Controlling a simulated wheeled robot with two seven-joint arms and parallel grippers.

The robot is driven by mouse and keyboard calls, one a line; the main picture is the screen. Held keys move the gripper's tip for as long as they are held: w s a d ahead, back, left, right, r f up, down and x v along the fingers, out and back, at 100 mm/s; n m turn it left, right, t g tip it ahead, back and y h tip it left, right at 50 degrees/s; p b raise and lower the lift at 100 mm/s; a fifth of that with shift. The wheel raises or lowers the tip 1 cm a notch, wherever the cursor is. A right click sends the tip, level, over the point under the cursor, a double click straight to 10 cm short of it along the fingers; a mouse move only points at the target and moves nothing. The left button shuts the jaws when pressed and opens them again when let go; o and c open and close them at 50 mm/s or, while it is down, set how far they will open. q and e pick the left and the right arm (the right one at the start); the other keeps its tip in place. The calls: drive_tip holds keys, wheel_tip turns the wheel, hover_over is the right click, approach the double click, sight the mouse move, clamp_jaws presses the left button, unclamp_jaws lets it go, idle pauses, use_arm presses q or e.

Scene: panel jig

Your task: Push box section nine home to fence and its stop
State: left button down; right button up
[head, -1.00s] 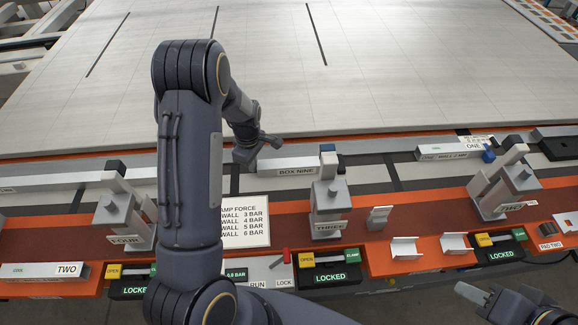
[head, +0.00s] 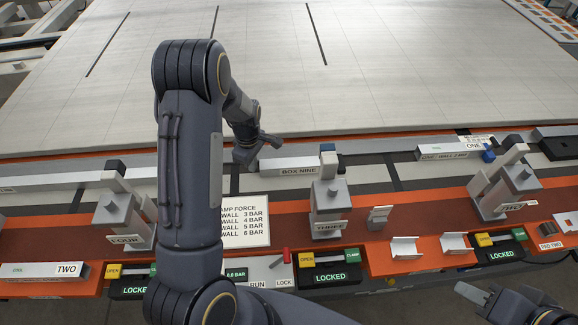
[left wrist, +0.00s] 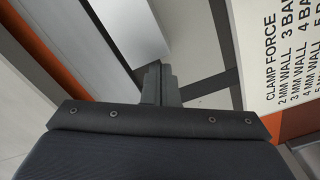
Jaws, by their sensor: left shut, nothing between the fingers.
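The box section nine (head: 290,166) is a light grey bar with a BOX NINE label, lying along the rail behind clamp three (head: 328,195). Its right end is near the dark-tipped head of that clamp; whether it touches any stop I cannot tell. My left gripper (head: 250,162) is shut and empty at the bar's left end. In the left wrist view the shut fingers (left wrist: 158,85) are close to the end of a pale bar (left wrist: 130,28); contact is unclear. My right gripper (head: 468,292) is at the lower right, away from the bar; its jaw state is unclear.
The big pale panel (head: 400,80) lies behind the rail. Clamp four (head: 125,215) and clamp two (head: 505,190) stand on the orange beam. A clamp force sign (head: 243,222) is beside my left arm. Box section one (head: 445,152) lies to the right.

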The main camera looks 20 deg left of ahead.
use_arm(q)
drive_tip(key=shift+s+a, duration=0.3)
drive_tip(key=shift+a, duration=0.25)
wheel_tip(320, 180, up, 8)
drive_tip(key=p, duration=0.5)
drive_tip(key=shift+r, duration=0.1)
idle(0.5)
drive_tip(key=s+d+r+m+t+h+b, duration=0.1)
drive_tip(key=s+d+r+m+t+h, duration=0.1)
drive_tip(key=s+d+r+m, duration=0.5)
drive_tip(key=s+d+r+m+t+h, duration=0.2)
drive_tip(key=s+d+r+m, duration=0.2)
drive_tip(key=s+r, duration=0.6)
drive_tip(key=s+d+r+m+t, duration=0.1)
drive_tip(key=s+d+m, duration=0.3)
drive_tip(key=s, duration=0.3)
drive_tip(key=shift+d+r+m+t+b, duration=0.15)
drive_tip(key=shift+m+t+b, duration=0.15)
drive_tip(key=shift+m, duration=0.3)
